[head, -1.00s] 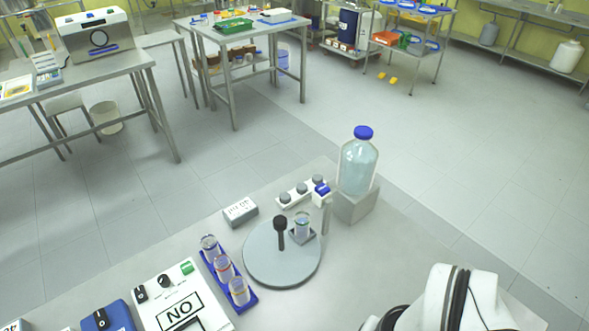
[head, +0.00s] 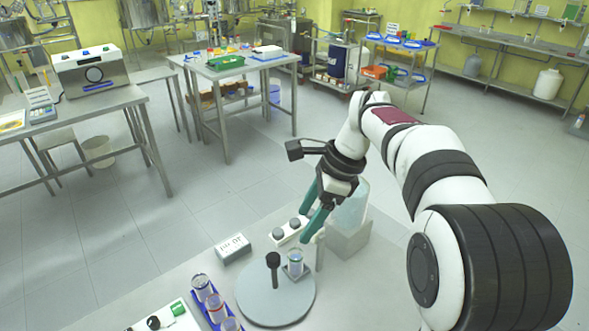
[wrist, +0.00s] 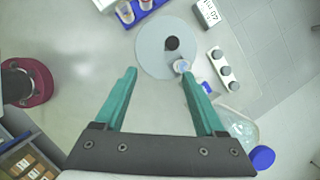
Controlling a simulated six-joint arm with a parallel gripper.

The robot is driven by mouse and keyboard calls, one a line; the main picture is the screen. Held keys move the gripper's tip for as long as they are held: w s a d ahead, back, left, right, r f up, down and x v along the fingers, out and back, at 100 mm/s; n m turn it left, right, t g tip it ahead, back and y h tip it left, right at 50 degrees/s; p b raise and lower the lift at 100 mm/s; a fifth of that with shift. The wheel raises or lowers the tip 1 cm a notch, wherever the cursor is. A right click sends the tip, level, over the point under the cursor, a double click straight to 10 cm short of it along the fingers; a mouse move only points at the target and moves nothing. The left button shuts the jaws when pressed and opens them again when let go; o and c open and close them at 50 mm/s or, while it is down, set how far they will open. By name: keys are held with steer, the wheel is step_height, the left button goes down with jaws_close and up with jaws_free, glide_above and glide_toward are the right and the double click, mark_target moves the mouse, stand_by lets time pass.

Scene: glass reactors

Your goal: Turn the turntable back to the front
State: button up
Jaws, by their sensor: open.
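The turntable (head: 262,305) is a round grey disc on the bench, with a black knob (head: 273,260) on a short post. A small clear vial (head: 295,257) stands in a square holder at the disc's back right edge in the head view. The wrist view shows the disc (wrist: 152,48), the knob (wrist: 172,43) and the vial (wrist: 181,66) ahead of the fingers. My gripper (head: 306,220) has teal fingers and hangs above the bench, behind and right of the knob. In the wrist view my gripper (wrist: 158,74) is open, with nothing between the fingers.
A big blue-capped bottle (wrist: 240,130) on a block stands right of the turntable, partly behind my gripper in the head view. A button strip (head: 287,233) and a labelled box (head: 232,249) lie behind. A blue rack (head: 217,313) of vials stands close left.

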mark_target(274, 257)
steer(key=shift+m, duration=0.6)
steer(key=w+x, duration=0.1)
steer(key=x, duration=1)
steer(key=w+a+x, duration=0.1)
steer(key=x, duration=0.5)
steer(key=shift+w+r, duration=0.2)
steer(key=shift+w, duration=0.15)
jaws_close()
